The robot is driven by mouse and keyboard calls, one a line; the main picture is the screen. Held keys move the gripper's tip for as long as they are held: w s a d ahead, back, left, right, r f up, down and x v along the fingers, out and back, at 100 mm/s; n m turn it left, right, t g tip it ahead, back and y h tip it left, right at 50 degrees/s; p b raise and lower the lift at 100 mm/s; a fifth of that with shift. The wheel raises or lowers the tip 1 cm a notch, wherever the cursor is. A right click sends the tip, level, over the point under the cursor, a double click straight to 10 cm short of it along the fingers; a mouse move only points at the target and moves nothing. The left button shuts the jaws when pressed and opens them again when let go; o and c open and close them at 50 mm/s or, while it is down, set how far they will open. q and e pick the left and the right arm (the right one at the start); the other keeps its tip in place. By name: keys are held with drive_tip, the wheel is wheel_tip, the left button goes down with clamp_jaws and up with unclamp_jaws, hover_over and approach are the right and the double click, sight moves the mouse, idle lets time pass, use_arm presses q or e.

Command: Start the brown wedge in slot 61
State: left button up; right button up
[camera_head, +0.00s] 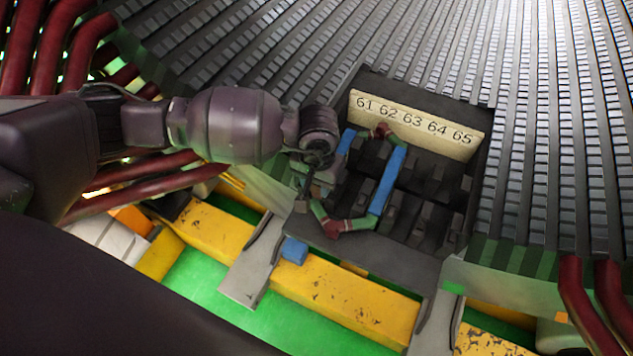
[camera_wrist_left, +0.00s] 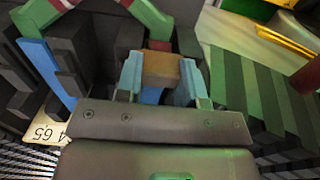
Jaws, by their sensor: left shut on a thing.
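My left gripper (camera_head: 310,190) reaches in from the left and points down at the left end of the slotted block, below the 61 on the number plate (camera_head: 415,124). In the left wrist view, my left gripper (camera_wrist_left: 160,80) is shut on the brown wedge (camera_wrist_left: 161,70), which sits between its two fingers. The wedge is close to the dark slot walls; whether it touches slot 61 I cannot tell. In the head view the wedge is hidden by the gripper. A coil with a blue straight side (camera_head: 388,181) and green and dark red ends lies in the slots.
Dark teeth (camera_head: 408,200) stand to the right of the coil. Dark red tubes (camera_head: 140,183) pass under my left arm. Yellow beams (camera_head: 345,300) with a small blue block (camera_head: 294,250) lie in front. Ribbed stator walls surround the block.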

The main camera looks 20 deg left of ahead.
use_arm(q)
drive_tip(key=shift+w, duration=0.2)
use_arm(e)
drive_tip(key=shift+s+f, duration=0.1)
use_arm(q)
drive_tip(key=o, duration=0.8)
drive_tip(key=shift+o, duration=0.2)
drive_tip(key=shift+o, duration=0.8)
drive_tip(key=r, duration=0.2)
drive_tip(key=r+p, duration=0.1)
drive_tip(key=shift+w+r, duration=0.2)
drive_tip(key=shift+r, duration=0.15)
wheel_tip(320, 180, up, 7)
drive_tip(key=p, duration=0.1)
drive_tip(key=shift+s+p, duration=0.25)
drive_tip(key=shift+p, duration=0.05)
use_arm(e)
drive_tip(key=shift+s+d+r+m, duration=0.25)
drive_tip(key=shift+s+r+m, duration=0.05)
drive_tip(key=shift+r, duration=0.2)
use_arm(q)
drive_tip(key=shift+s, duration=0.1)
